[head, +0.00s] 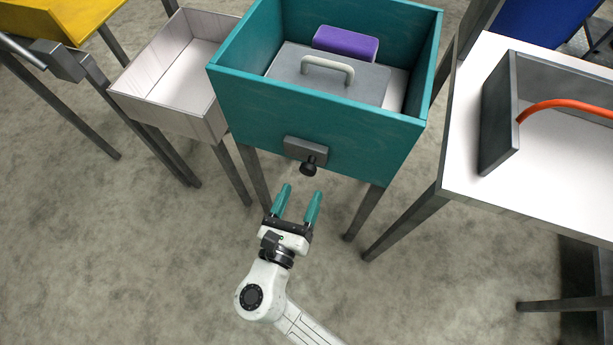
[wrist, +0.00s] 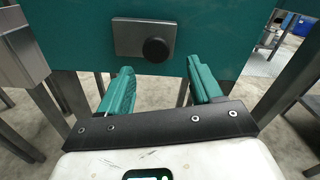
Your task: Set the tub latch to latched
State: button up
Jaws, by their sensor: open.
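The teal tub (head: 315,118) stands on dark legs in the middle of the head view. The latch on its front wall is a grey plate (head: 304,149) with a black round knob (head: 308,166). In the wrist view the plate (wrist: 128,37) is above the fingers and the knob (wrist: 156,50) sits on its right part. My gripper (head: 299,188) has teal fingers spread open and empty. It is just in front of and below the knob, apart from it. In the wrist view the gap between the fingertips (wrist: 160,72) lies under the knob.
Inside the tub are a grey lid or block with a pale handle (head: 328,67) and a purple block (head: 346,43). A whitish open box (head: 168,118) stands close at left. A white table (head: 478,177) with a grey-walled holder and orange hose is at right. The floor in front is clear.

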jog(key=v, duration=0.3)
jog(key=shift+s+a, duration=0.1)
jog(key=shift+s, duration=0.25)
dwell(0.3)
